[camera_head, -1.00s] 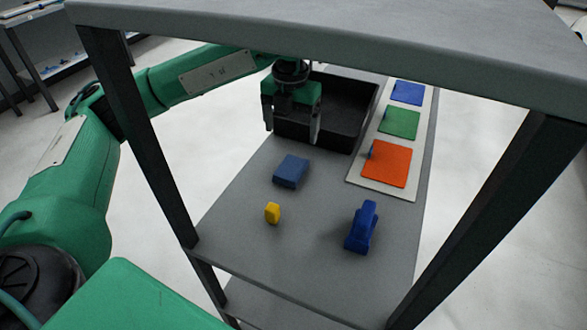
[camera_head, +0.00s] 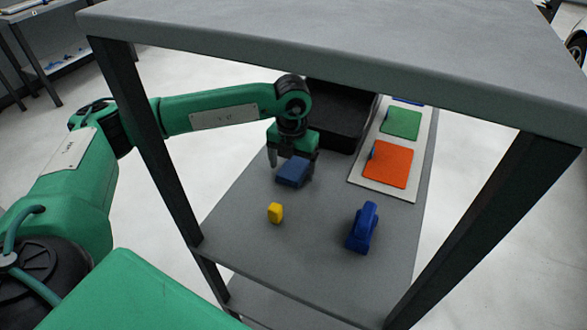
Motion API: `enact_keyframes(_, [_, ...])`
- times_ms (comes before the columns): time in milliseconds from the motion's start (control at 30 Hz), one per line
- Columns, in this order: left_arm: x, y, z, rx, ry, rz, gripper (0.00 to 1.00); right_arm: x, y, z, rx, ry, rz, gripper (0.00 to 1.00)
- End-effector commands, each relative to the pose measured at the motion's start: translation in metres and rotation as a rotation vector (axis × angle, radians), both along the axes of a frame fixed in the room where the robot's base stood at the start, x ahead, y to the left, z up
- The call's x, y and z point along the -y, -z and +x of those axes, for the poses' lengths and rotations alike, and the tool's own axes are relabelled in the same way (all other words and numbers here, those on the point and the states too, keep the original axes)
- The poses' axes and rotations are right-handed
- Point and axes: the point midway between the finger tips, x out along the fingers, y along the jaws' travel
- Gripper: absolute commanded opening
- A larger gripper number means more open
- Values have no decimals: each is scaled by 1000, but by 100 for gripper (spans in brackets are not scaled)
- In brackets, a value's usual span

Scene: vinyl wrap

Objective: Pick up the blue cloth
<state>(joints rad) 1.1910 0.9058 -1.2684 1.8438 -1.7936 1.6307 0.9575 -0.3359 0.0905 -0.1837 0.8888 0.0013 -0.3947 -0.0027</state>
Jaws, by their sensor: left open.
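The blue cloth (camera_head: 291,173) looks like a small folded block and lies on the grey shelf, left of the middle. My left gripper (camera_head: 290,160) is open and low at the cloth, with one finger by its left rear side and the other by its right side. Part of the gripper's lower end is hidden by the cloth, and I cannot tell whether the fingers touch it. My right gripper is not in view.
A yellow block (camera_head: 275,213) and a dark blue tool (camera_head: 362,228) stand nearer on the shelf. A black bin (camera_head: 345,115) stands behind. A pale board (camera_head: 355,172) with orange (camera_head: 390,164) and green (camera_head: 401,124) sheets lies right. An upper shelf (camera_head: 330,40) overhangs, with dark posts at the sides.

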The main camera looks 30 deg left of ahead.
Motion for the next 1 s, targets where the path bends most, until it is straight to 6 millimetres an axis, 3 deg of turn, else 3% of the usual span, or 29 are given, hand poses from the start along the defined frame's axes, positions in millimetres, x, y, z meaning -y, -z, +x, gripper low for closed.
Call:
enact_keyframes(100, [0,0,0,0,0,0,83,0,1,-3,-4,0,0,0])
enact_keyframes(333, [0,0,0,0,0,0,37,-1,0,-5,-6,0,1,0])
enact_keyframes(667, [0,-6,1,2,0,0,36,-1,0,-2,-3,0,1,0])
enact_keyframes(1000, [1,-67,1,4,1,-1,36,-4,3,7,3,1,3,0])
